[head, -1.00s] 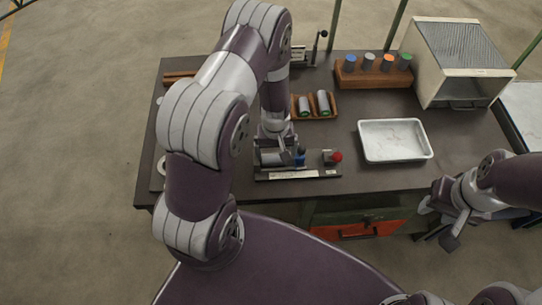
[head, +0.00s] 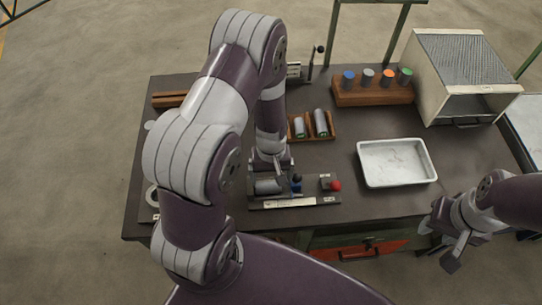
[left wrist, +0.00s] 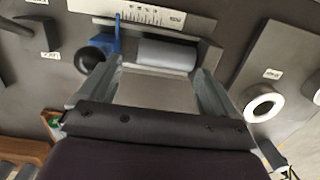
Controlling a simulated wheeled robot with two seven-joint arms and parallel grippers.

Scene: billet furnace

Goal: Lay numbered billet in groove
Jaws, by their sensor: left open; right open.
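My left gripper (head: 268,176) is open over a dark gauge fixture (head: 325,198) at the table's front. A plain grey billet (left wrist: 166,55) lies in the fixture, between and just beyond the open fingers (left wrist: 157,88) in the left wrist view; no number on it is legible. My right gripper (head: 447,240) is open and empty at the table's front right edge.
A white tray (head: 397,181), a wooden rack (head: 372,97) of colour-topped cylinders and a furnace box (head: 437,104) stand right. A white ring (left wrist: 264,103) is beside the fixture.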

